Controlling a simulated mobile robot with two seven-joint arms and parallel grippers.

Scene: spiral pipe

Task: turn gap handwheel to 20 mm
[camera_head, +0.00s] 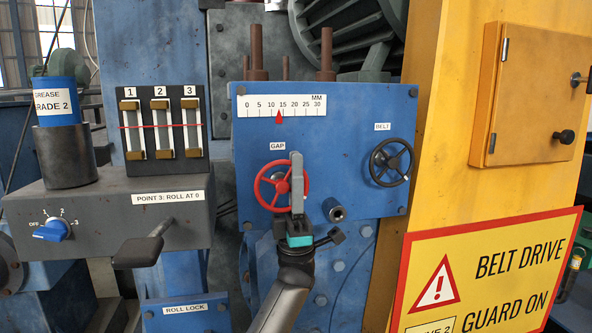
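The red gap handwheel (262,196) sits on the blue machine panel below the GAP label (278,146). My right gripper is out of view.
A black belt handwheel (391,162) is to the right. A short round stub (337,213) sticks out below, between the wheels. A grey box with a blue selector knob (52,231) and dark lever (138,251) is at left. A yellow guard sign (480,275) stands at lower right.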

